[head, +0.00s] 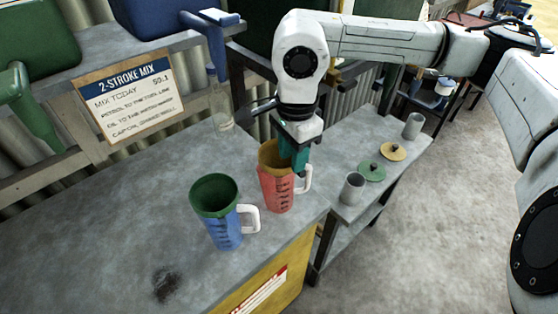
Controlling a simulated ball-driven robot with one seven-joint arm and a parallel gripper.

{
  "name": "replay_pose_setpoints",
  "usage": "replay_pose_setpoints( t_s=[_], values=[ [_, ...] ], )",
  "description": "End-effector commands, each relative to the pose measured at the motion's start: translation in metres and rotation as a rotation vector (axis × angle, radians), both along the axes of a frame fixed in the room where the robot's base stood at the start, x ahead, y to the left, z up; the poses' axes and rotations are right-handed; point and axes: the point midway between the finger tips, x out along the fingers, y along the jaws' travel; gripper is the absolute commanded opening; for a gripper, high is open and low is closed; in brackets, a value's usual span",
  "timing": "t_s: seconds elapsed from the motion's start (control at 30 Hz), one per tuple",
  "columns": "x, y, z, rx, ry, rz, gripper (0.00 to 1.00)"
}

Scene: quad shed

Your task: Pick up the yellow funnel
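The yellow funnel (268,158) sits in the mouth of a red measuring jug (278,193) with a white handle, on the grey bench. My gripper (298,168) points down with its teal fingers at the right side of the funnel's rim. The fingers overlap the rim in this view, and they partly cover it. I cannot tell whether they touch the funnel or are closed on it. The funnel's spout is hidden inside the jug.
A blue jug (224,231) with a green funnel (214,195) stands to the left. A clear bottle (221,112) stands behind. On the lower side shelf are two grey cups (352,188) (413,126), a green lid (371,171) and a yellow lid (393,151). The bench's left front is clear.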

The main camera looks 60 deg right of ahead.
Motion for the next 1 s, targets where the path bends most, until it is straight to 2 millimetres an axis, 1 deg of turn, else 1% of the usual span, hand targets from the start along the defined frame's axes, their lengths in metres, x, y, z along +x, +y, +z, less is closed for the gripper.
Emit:
replay_pose_setpoints(
  t_s=[0.1, 0.2, 0.3, 0.47, 0.83, 1.0],
  values=[
    [0.001, 0.0, -0.014, 0.004, 0.0, 0.0, 0.36],
    [0.001, 0.0, -0.023, 0.002, 0.0, 0.001, 0.36],
    [0.001, 0.0, -0.026, 0.001, 0.0, 0.001, 0.36],
    [0.001, 0.0, -0.027, 0.0, -0.001, 0.001, 0.36],
    [0.001, 0.0, -0.026, 0.0, -0.001, 0.001, 0.01],
    [0.001, 0.0, -0.026, 0.0, -0.001, 0.001, 0.0]
  ],
)
